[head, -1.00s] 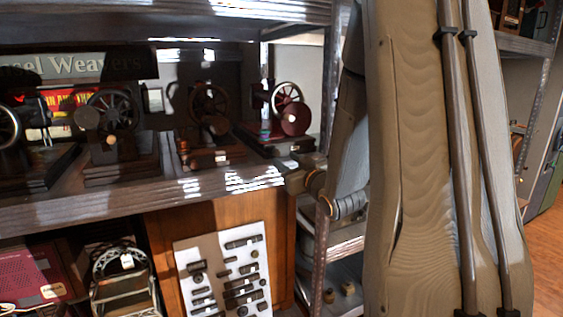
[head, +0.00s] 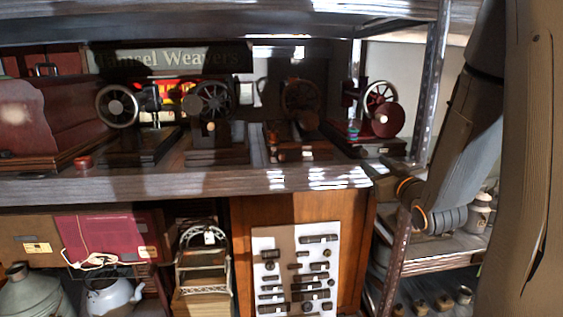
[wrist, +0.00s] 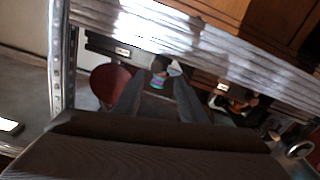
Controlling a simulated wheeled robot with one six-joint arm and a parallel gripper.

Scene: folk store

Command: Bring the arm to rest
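My arm (head: 455,150) fills the right side of the head view, bent, with its lower joint in front of the shelf post. My gripper (wrist: 160,78) shows in the wrist view as two grey fingers with a gap between them. It looks open, and I see nothing held. The fingers cannot be made out clearly in the head view.
A metal shelf (head: 200,187) bears several old machines with wheels, the nearest to my arm being a red one (head: 387,120). A shelf post (head: 432,80) stands close beside my arm. Below are a board of small parts (head: 262,245), a magenta case (head: 100,235) and a kettle (head: 110,297).

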